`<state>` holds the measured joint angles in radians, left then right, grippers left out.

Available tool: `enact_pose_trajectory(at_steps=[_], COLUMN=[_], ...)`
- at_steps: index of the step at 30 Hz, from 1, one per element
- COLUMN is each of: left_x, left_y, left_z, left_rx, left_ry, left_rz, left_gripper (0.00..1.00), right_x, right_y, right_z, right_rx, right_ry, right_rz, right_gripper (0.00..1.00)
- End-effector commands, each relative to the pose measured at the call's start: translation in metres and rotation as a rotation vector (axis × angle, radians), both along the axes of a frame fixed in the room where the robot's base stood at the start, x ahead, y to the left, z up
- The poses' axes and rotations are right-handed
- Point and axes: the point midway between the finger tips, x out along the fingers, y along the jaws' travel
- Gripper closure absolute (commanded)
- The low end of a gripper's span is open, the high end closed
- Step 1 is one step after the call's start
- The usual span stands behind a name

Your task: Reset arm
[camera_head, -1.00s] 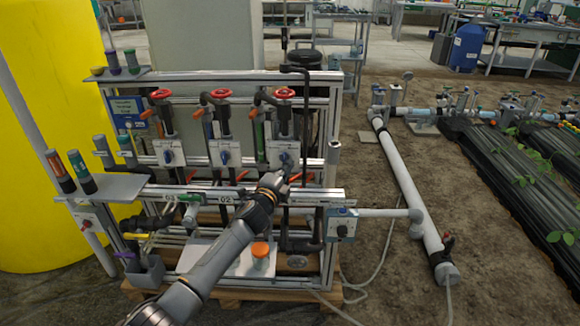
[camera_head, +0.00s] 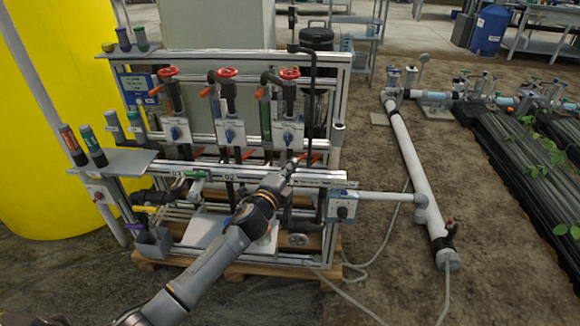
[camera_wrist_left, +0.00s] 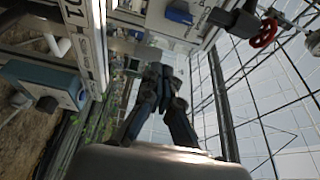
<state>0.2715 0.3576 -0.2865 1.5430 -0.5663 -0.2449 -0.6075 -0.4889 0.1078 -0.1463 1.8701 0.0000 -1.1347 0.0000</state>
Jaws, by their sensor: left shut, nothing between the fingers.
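My left arm comes in from the lower left in the head view, and its gripper (camera_head: 292,165) is in front of the skid frame. The gripper sits just below the right-hand switch box (camera_head: 289,137), near the upper edge of the rail marked 02. In the left wrist view the fingers (camera_wrist_left: 158,72) are together and hold nothing. A blue knob (camera_wrist_left: 180,14) on a pale box shows beyond them, apart from the fingertips. My right gripper is not in view.
Red handwheels (camera_head: 228,73) stand along the skid's upper part. A grey control box (camera_head: 343,206) and white pipe (camera_head: 412,165) lie to the right. A yellow tank (camera_head: 50,140) stands left.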

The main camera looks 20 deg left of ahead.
Motion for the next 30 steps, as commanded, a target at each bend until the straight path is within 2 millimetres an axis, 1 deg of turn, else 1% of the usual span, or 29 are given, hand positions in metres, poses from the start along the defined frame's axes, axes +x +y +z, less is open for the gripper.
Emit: enact_pose_trajectory(at_steps=[1,3,9,11,14,17,18,20,21,23,24,26,27,29,30], left_x=[-0.006,-0.011,-0.015,-0.019,-0.036,-0.069,-0.087,-0.118,-0.138,-0.172,-0.195,-0.229,-0.250,-0.280,-0.298], left_y=[0.001,0.001,0.001,0.001,0.003,0.006,0.005,0.005,0.003,0.000,-0.003,-0.008,-0.012,-0.017,-0.021], left_z=[0.000,0.000,-0.001,-0.010,-0.043,-0.098,-0.122,-0.158,-0.180,-0.211,-0.230,-0.254,-0.267,-0.283,-0.292], left_rx=[0.000,0.000,-0.005,-0.029,-0.131,-0.303,-0.381,-0.495,-0.568,-0.670,-0.733,-0.817,-0.866,-0.927,-0.963], left_ry=[0.001,0.002,0.004,0.025,0.110,0.255,0.322,0.426,0.492,0.591,0.653,0.741,0.791,0.861,0.903], left_rz=[0.000,0.000,0.002,0.010,0.057,0.143,0.187,0.261,0.311,0.390,0.443,0.521,0.570,0.638,0.680], left_gripper=[1.00,1.00,1.00,1.00,1.00,1.00,1.00,1.00,1.00,1.00,1.00,1.00,1.00,1.00,1.00], right_x=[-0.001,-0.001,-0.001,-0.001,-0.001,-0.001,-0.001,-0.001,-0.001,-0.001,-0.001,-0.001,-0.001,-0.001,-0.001], right_y=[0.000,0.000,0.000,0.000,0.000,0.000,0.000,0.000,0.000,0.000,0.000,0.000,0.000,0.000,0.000], right_z=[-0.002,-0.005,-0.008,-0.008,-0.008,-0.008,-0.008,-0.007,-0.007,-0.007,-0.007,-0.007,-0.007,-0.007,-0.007], right_rx=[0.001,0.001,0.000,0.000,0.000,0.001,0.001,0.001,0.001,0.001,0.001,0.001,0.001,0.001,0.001], right_ry=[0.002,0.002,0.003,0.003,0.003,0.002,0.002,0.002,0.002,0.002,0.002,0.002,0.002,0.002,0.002], right_rz=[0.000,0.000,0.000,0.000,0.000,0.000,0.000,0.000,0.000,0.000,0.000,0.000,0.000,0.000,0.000], right_gripper=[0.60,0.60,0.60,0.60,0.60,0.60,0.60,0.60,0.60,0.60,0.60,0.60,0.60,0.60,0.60])
